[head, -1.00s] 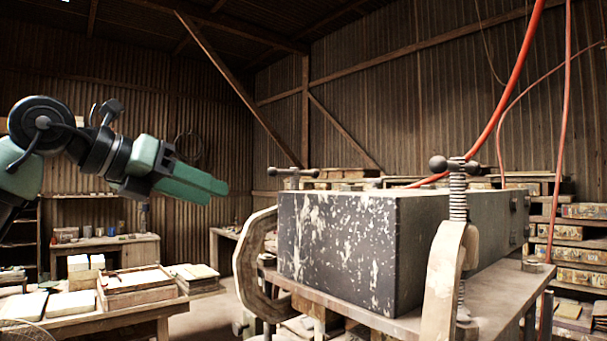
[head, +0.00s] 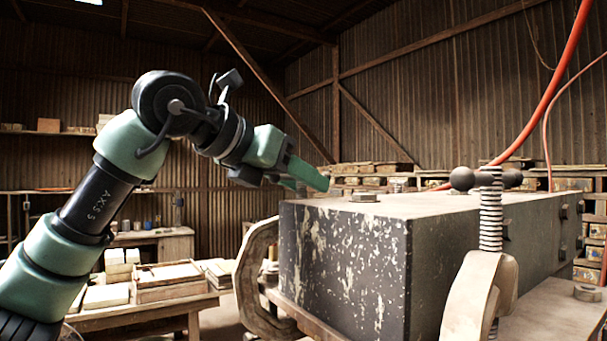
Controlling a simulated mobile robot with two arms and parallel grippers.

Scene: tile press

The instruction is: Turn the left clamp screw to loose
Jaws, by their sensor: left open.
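The left clamp (head: 250,285) is a worn, pale C-shaped frame at the front left of a dark, paint-chipped block (head: 345,260). My left gripper (head: 311,184) comes in from the upper left, its green fingers open at the height of the block's top, over the spot of the left clamp screw. The fingers hide most of that screw and its T-handle; only small dark bits show beside the fingertips. I cannot tell whether the fingers touch the handle. My right gripper is out of view.
A second clamp (head: 478,300) with a threaded screw and ball-ended handle (head: 487,179) stands at the block's right. A bolt head (head: 364,197) sits on the block's top. Red hoses (head: 560,75) hang at the right. A table with a wooden crate (head: 165,283) stands at the left.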

